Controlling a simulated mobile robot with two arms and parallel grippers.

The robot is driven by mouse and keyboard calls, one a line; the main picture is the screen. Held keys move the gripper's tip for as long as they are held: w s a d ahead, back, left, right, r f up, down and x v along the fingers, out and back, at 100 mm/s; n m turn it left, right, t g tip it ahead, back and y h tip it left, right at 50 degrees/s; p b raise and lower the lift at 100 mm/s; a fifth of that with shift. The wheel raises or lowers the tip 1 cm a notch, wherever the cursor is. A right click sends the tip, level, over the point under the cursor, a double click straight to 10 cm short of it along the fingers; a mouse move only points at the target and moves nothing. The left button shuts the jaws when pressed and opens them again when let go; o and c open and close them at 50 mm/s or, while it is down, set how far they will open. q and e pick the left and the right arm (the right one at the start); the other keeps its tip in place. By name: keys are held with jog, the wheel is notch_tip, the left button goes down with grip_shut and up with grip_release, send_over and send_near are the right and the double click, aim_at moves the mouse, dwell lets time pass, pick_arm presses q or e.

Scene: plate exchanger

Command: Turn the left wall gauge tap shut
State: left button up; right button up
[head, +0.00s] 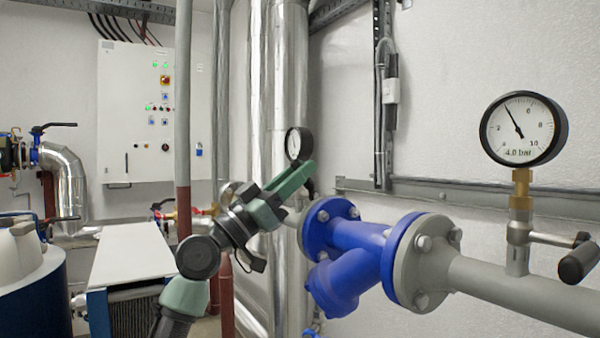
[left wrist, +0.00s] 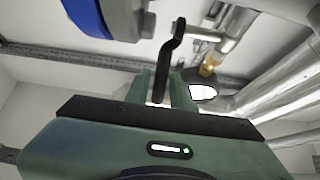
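The left wall gauge (head: 293,143) is a round dial with a black rim, partly hidden behind my left gripper in the head view. In the left wrist view its pale face (left wrist: 203,92) shows below a brass fitting (left wrist: 211,64). The tap's black lever handle (left wrist: 164,70) hangs from a metal valve body there. My left gripper (head: 305,180) has green fingers raised toward the gauge. In the left wrist view its fingers (left wrist: 160,85) stand apart on either side of the lever, with a narrow gap visible. Contact cannot be made out. My right gripper is not in view.
A blue flanged strainer (head: 345,255) on a grey pipe sits close right of my left gripper. A second gauge (head: 523,128) with its own black-handled tap (head: 578,262) is at the right. Shiny insulated pipes (head: 287,70) stand behind the gripper.

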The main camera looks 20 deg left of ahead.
pick_arm(q)
jog(key=b+v, duration=0.2)
jog(key=v, duration=0.5)
jog(key=shift+s+a, duration=0.1)
